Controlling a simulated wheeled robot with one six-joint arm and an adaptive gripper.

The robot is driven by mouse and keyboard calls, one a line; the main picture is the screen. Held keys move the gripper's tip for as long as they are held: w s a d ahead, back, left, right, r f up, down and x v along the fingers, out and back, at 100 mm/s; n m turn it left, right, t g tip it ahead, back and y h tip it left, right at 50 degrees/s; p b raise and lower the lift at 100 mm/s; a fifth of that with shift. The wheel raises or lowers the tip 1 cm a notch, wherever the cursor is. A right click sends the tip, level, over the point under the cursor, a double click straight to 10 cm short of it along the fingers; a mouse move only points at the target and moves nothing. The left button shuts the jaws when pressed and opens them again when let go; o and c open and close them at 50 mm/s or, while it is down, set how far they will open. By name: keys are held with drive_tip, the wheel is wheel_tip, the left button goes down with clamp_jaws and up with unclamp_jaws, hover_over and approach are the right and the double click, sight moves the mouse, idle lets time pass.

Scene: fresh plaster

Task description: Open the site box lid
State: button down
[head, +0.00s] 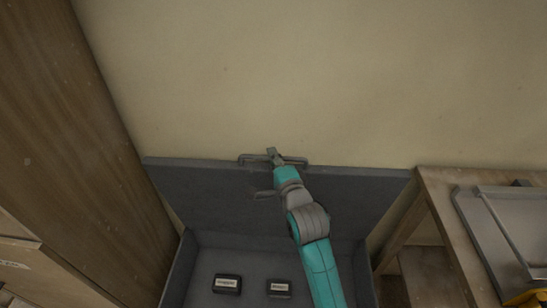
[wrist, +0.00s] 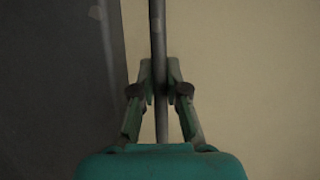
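The grey site box stands open, and I look down into its inside (head: 250,264). Its lid (head: 205,190) is raised steeply at the back, near the wall, and its dark face also shows in the wrist view (wrist: 60,80). A bar handle (head: 293,161) runs along the lid's top edge. My gripper (head: 275,158) is at this handle. In the wrist view the handle bar (wrist: 158,40) passes between the two fingers of my gripper (wrist: 159,80), which are closed against it on both sides. My arm hides part of the lid and box.
Two small black labelled packs (head: 227,284) (head: 279,288) lie on the box floor. A tall brown wooden panel (head: 60,130) stands close on the left. A wooden bench (head: 437,200) with a metal tray (head: 500,225) stands on the right. The plaster wall (head: 300,70) is behind.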

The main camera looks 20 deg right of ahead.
drive_tip(key=s+a+f+t, duration=0.1)
drive_tip(key=s+a, duration=0.1)
drive_tip(key=s, duration=0.5)
drive_tip(key=shift+a+f+n+t, duration=0.25)
drive_tip(key=shift+a+n+t, duration=0.05)
drive_tip(key=shift+a, duration=0.1)
drive_tip(key=shift+w, duration=0.1)
drive_tip(key=c, duration=1.4)
unclamp_jaws()
drive_tip(key=shift+c, duration=0.2)
drive_tip(key=s+f, duration=0.1)
drive_tip(key=s, duration=1.1)
